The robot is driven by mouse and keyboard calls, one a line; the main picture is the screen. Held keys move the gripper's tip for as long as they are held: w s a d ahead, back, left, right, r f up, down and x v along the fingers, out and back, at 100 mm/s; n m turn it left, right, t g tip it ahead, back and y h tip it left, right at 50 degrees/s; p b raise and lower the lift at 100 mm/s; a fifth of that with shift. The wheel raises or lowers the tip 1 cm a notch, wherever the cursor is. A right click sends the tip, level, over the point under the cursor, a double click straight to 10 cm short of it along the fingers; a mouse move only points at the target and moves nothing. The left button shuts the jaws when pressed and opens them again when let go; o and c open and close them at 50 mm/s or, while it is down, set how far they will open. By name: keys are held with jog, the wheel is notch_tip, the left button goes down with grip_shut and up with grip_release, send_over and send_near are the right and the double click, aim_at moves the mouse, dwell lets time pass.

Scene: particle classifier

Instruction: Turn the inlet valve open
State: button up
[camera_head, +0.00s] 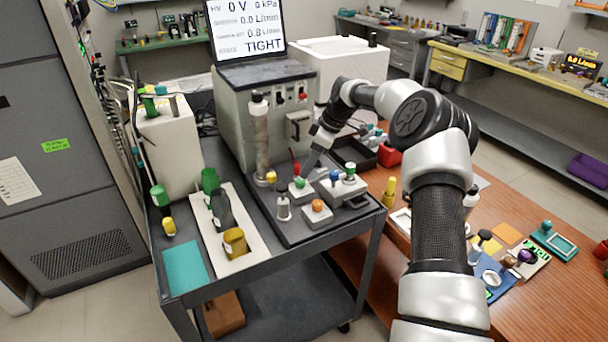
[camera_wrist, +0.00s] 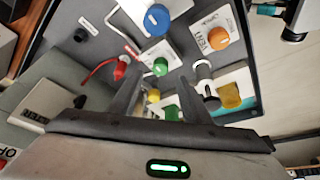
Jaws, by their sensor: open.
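The panel carries several coloured knobs; I cannot read which is labelled the inlet valve. In the head view a green knob (camera_head: 299,183) on a pale block sits just below my gripper (camera_head: 308,168), with a red knob (camera_head: 296,168) beside it. In the wrist view the green knob (camera_wrist: 160,66) shows between the open fingertips of my gripper (camera_wrist: 160,76); contact cannot be told. The blue knob (camera_wrist: 157,20) and orange knob (camera_wrist: 220,33) lie beyond, the red knob (camera_wrist: 120,70) left.
A grey instrument box (camera_head: 265,115) with a screen (camera_head: 246,28) reading "TIGHT" stands behind the knobs. A white rack (camera_head: 240,222) holds green, dark and yellow cups. A wooden bench (camera_head: 375,285) is at right.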

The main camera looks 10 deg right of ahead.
jog(key=v, duration=1.1)
jog(key=shift+r, duration=0.35)
